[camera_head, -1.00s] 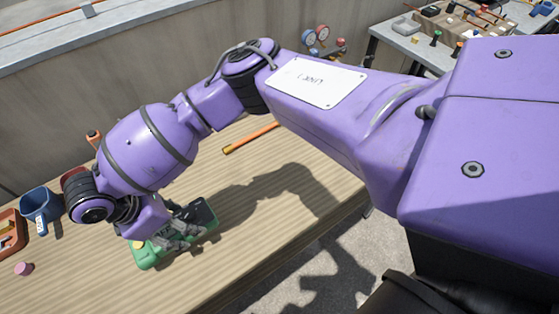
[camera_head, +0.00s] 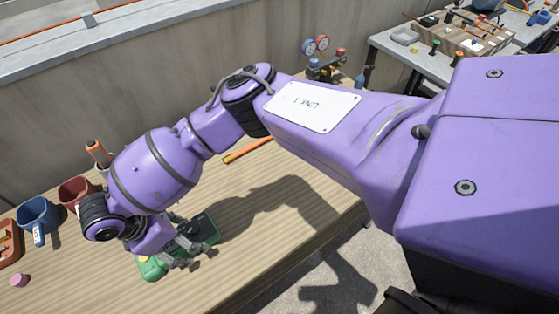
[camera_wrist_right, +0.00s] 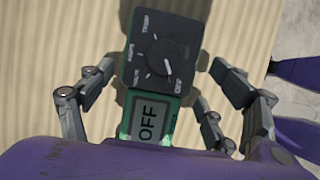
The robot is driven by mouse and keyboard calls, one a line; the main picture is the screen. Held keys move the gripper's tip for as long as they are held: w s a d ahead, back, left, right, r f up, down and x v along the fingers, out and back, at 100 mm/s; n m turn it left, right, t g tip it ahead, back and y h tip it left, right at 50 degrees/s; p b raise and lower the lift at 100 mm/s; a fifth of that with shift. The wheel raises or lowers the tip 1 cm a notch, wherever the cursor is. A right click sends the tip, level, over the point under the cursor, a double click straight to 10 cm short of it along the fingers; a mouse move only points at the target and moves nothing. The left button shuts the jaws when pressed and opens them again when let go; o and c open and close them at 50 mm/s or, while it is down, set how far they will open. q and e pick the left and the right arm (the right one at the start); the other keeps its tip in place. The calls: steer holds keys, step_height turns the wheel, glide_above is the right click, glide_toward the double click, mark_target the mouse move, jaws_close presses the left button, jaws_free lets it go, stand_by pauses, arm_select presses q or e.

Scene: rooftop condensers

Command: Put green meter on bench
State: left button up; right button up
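The green meter (camera_head: 152,268) lies on the wood-topped table (camera_head: 240,262), partly hidden under my right gripper (camera_head: 182,250) in the head view. In the right wrist view the meter (camera_wrist_right: 165,60) shows a dark face with a dial and a display reading OFF. My right gripper (camera_wrist_right: 162,85) is open, with its fingers on either side of the meter and gaps between. A second, grey-topped table (camera_head: 392,42) stands at the back right; I cannot tell which surface is the bench. My left gripper is not in view.
A blue mug (camera_head: 36,213), a dark red mug (camera_head: 75,190), an orange tray (camera_head: 8,245) and a pink piece (camera_head: 19,280) are at the left. An orange stick (camera_head: 247,150) and gauges (camera_head: 318,46) are farther back. The grey table holds a parts box (camera_head: 468,38).

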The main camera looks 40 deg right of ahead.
mark_target(169, 249)
steer(key=shift+s+f, duration=0.2)
steer(key=shift+r, duration=0.3)
steer(key=v, duration=1.2)
steer(key=shift+w, duration=0.15)
